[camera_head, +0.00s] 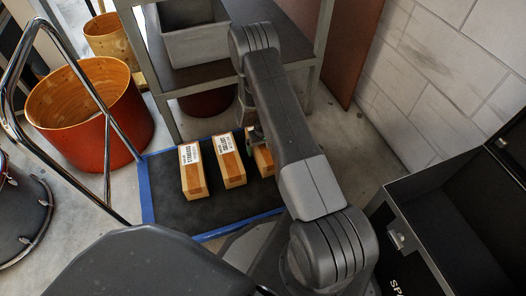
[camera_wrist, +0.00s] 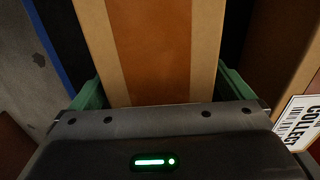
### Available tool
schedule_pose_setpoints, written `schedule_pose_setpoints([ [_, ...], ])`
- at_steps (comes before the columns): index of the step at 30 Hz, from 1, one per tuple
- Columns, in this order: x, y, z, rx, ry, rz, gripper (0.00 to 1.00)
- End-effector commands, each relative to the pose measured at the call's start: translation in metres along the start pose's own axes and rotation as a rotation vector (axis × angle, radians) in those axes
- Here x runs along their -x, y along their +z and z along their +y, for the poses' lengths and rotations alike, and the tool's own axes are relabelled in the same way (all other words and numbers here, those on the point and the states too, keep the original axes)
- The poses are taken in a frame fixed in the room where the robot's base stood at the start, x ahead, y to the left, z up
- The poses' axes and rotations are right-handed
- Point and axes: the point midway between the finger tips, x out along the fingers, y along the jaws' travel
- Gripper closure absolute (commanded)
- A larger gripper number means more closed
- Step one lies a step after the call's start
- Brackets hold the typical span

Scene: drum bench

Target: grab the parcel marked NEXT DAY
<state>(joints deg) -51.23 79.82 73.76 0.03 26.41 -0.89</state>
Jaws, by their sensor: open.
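Three brown parcels with tape bands lie in a row on a dark mat. The left parcel (camera_head: 194,172) has a label that seems to read STANDARD. The middle parcel (camera_head: 229,161) has a label that reads COLLECT in the wrist view (camera_wrist: 294,122). The right parcel (camera_head: 264,158) is mostly hidden behind my arm, and its label does not show. My open gripper (camera_head: 255,137) is at this right parcel. In the wrist view, the green fingers of my gripper (camera_wrist: 162,88) stand on either side of the right parcel (camera_wrist: 160,45); contact is unclear.
The mat (camera_head: 215,211) has a blue border. A grey metal shelf with a grey bin (camera_head: 195,46) stands behind. A red-brown drum (camera_head: 88,112) and chrome tubing are at the left. An open black case (camera_head: 440,225) is at the right, near a block wall.

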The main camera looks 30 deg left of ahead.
Motion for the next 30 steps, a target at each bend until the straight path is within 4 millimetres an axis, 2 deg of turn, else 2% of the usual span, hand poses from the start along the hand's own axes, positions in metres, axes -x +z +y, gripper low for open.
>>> schedule_pose_setpoints([
  [5,0.001,0.0,0.0,0.0,0.0,0.001,0.02],
  [15,0.001,0.0,0.0,0.0,0.0,0.0,0.69],
  [16,0.002,-0.001,0.0,0.0,0.0,0.002,0.73],
  [23,0.004,-0.001,0.0,0.001,0.0,0.002,0.73],
  [26,0.013,-0.001,0.0,0.0,0.0,0.003,0.73],
  [30,0.036,-0.001,0.0,0.0,0.0,0.003,0.73],
])
